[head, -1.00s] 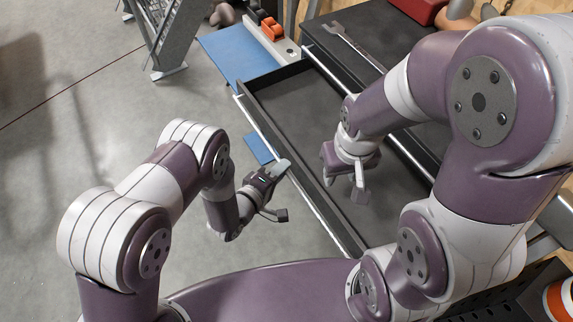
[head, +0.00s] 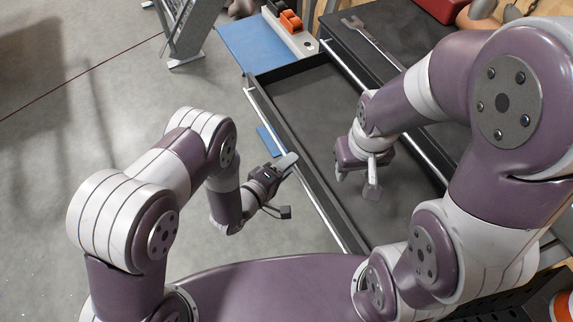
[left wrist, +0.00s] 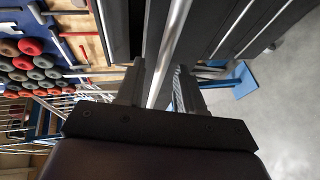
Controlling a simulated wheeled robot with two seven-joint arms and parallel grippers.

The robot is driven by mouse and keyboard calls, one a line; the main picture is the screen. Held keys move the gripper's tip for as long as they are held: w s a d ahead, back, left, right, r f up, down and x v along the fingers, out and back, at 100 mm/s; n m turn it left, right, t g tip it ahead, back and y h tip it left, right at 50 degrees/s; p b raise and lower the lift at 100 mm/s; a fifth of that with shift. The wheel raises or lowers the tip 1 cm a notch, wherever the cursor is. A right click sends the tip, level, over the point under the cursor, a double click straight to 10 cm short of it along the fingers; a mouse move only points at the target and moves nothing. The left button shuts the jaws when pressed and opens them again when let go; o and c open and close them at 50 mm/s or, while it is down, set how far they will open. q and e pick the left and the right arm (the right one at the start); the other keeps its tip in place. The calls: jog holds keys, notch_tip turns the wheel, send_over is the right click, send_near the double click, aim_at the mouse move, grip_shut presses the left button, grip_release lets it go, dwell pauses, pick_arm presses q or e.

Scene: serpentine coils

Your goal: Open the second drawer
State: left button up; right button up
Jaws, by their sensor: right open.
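The second drawer (head: 315,95) of a dark cabinet stands pulled out, with an empty dark interior. A closed drawer front with its own silver handle (head: 345,65) lies above it. The second drawer's long silver handle (head: 262,108) runs along its front edge. My left gripper (head: 283,183) is at that handle; in the left wrist view its fingers (left wrist: 158,90) stand on either side of the silver bar (left wrist: 170,50). My right gripper (head: 356,180) is open and empty, hanging over the drawer; it hides part of the interior.
A grey fork-ended tool (head: 365,35) lies on the cabinet top (head: 390,25). A blue board (head: 250,48) and a grey strip with orange and black items (head: 290,25) are behind the drawer. A grey rack (head: 185,25) stands at the back left. The floor on the left is clear.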

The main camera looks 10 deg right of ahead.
pick_arm(q)
jog(key=p+v, duration=0.4)
jog(key=v, duration=0.8)
jog(key=shift+s+a, duration=0.2)
jog(key=shift+s, duration=0.1)
jog(key=shift+r, duration=0.1)
